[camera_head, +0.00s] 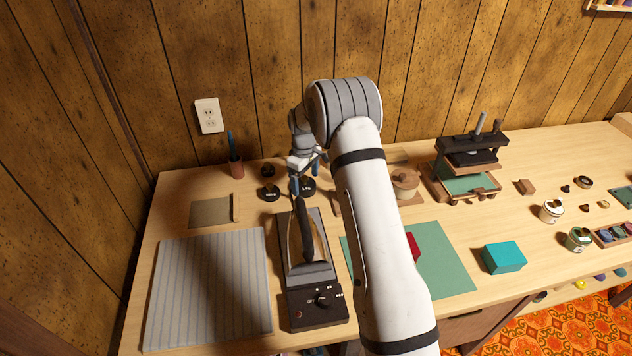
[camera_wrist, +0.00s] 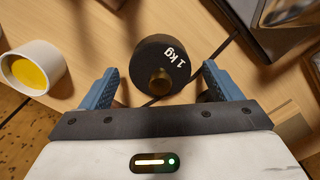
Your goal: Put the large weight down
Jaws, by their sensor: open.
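The large weight (camera_wrist: 158,68) is black with a brass-coloured knob and is marked 1 kg in the wrist view. It stands on the wooden table between the two blue fingers of my gripper (camera_wrist: 161,86), with a visible gap on each side. In the head view the weight (camera_head: 308,187) is at the back of the table, and my gripper (camera_head: 306,174) is right at it, partly hidden by my arm. My gripper is open.
Two smaller black weights (camera_head: 269,193) (camera_head: 267,171) stand just left. A white cup with yellow contents (camera_wrist: 36,70) is near my gripper. A grey notepad (camera_head: 211,212) lies left.

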